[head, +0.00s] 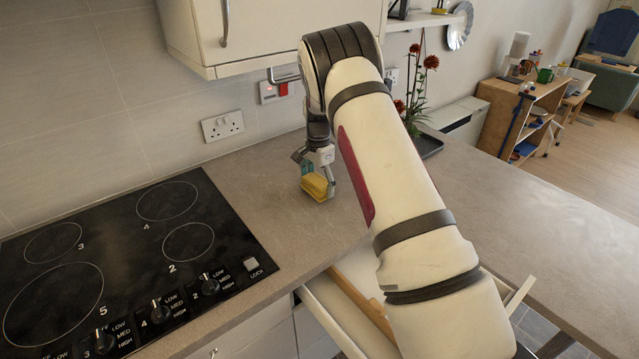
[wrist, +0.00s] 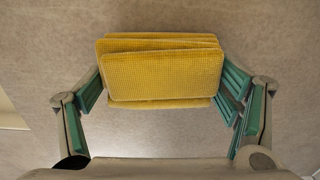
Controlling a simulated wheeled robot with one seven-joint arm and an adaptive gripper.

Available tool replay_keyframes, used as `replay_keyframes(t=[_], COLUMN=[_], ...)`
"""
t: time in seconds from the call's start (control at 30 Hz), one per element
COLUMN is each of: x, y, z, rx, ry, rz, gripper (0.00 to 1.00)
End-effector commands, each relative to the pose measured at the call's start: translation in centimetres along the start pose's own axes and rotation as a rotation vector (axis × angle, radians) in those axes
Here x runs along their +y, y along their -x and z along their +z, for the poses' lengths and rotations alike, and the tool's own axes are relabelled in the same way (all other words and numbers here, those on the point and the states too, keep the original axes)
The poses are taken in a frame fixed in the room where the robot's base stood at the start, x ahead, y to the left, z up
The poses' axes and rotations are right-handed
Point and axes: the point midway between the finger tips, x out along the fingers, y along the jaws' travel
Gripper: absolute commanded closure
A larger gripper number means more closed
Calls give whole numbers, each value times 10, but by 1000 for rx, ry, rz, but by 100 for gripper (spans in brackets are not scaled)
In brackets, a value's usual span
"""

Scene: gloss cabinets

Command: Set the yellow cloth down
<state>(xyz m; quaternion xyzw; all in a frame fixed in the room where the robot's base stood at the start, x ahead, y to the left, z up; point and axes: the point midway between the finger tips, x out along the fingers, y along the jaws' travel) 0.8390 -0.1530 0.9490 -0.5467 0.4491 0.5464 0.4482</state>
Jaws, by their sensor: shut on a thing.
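The yellow cloth (wrist: 165,75) is a folded, waffle-textured stack, seen between the green pads of my gripper (wrist: 162,88) in the wrist view. My gripper is shut on it, with a finger at each side. In the head view the yellow cloth (head: 316,187) is at or just over the grey worktop, below my gripper (head: 317,172). I cannot tell whether it touches the worktop. My arm hides part of the counter to the right.
A black hob (head: 130,255) lies to the left. A plant with red flowers (head: 415,90) stands on a dark tray behind my arm. An open drawer (head: 345,310) is below the front edge. The worktop (head: 275,215) around the cloth is clear.

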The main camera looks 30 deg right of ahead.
Motion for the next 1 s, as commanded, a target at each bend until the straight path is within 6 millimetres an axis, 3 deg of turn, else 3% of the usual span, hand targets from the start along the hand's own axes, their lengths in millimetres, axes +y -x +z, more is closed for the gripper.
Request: replay_keyframes(t=[0.4,0.43,0.5,0.87,1.0], x=[-1,0,0,0,-2], y=[-8,-8,-8,-6,4], z=[0,0,0,0,0], rx=[0,0,0,0,1], ry=[0,0,0,0,0], rz=[-1,-1,-1,-2,-4], gripper=[48,11,0,0,0])
